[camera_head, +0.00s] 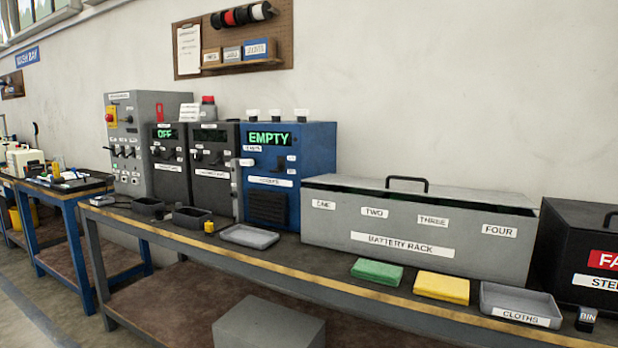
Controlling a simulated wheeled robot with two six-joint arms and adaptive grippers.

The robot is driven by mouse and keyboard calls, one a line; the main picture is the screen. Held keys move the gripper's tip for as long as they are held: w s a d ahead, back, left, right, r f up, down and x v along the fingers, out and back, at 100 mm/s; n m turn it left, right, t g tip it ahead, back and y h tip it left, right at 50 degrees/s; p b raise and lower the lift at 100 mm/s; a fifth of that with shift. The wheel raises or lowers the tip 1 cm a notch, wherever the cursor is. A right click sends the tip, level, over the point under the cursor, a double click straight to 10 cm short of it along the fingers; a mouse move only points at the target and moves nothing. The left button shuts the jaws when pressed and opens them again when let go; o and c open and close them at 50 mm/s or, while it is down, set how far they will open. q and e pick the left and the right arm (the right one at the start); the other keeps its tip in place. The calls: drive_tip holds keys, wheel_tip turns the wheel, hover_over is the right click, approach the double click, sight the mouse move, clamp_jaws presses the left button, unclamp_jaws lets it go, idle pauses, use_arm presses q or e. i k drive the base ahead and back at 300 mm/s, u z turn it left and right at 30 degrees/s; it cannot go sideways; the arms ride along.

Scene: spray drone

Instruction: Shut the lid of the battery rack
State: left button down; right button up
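The battery rack (330,228) is a long grey box on the workbench, right of centre. Its front has labels ONE, TWO, THREE, FOUR and BATTERY RACK. Its grey lid (460,196) lies low over the top, with a black bar handle (407,182) standing up from it. A dark gap shows between the lid's front edge and the box's front wall, so the lid looks slightly raised there. The inside of the rack is hidden. Neither of my grippers is in view.
A black case (585,240) stands close at the rack's right. A blue unit reading EMPTY (300,155) stands at its left. A green cloth (377,271), a yellow cloth (441,287) and a grey CLOTHS tray (520,304) lie in front, along the bench edge.

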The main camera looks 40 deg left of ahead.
sight(518, 200)
drive_tip(key=u, duration=0.55)
drive_tip(key=i, duration=0.65)
drive_tip(key=u, duration=0.3)
